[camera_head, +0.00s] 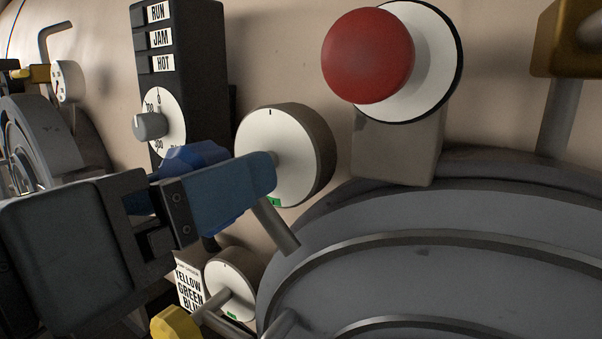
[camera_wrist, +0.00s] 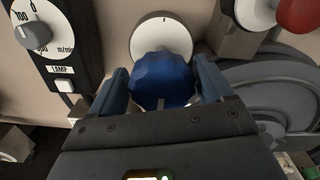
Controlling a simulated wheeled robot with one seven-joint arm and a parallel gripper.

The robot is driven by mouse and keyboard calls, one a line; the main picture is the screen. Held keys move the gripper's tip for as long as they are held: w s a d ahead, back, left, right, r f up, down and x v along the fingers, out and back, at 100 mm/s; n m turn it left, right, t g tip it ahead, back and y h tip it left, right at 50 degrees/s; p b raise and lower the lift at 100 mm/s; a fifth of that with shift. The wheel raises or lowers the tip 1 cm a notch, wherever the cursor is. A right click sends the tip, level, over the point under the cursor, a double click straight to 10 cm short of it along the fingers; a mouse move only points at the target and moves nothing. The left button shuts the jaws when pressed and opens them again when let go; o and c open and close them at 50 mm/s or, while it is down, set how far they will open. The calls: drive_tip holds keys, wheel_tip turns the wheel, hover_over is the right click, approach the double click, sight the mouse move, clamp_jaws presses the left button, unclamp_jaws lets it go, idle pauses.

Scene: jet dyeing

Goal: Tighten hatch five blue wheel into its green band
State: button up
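The faceted blue wheel (camera_head: 195,156) sits on a stem in front of a round white dial (camera_head: 290,150) on a beige wall. The dial has a small green band (camera_head: 274,202) at its lower edge and a dark tick at its top. My gripper (camera_head: 215,180) reaches in from the left, with its near finger hiding part of the wheel. In the wrist view the blue wheel (camera_wrist: 162,80) lies between the two fingers of my gripper (camera_wrist: 162,88), one on each side. The fingers are very close to its sides; contact is unclear. The green band is hidden there.
A large red button (camera_head: 368,55) juts out at upper right. A black panel (camera_head: 200,60) with RUN, JAM and HOT labels stands behind. A grey round hatch (camera_head: 440,215) fills the lower right. A yellow wheel (camera_head: 175,323) with another dial (camera_head: 228,285) is below.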

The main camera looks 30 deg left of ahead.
drive_tip(key=shift+o, duration=1)
drive_tip(key=shift+r, duration=0.1)
drive_tip(key=s, duration=0.7)
drive_tip(key=shift+s+a+b, duration=0.3)
drive_tip(key=shift+s+b, duration=0.05)
drive_tip(key=shift+b, duration=0.1)
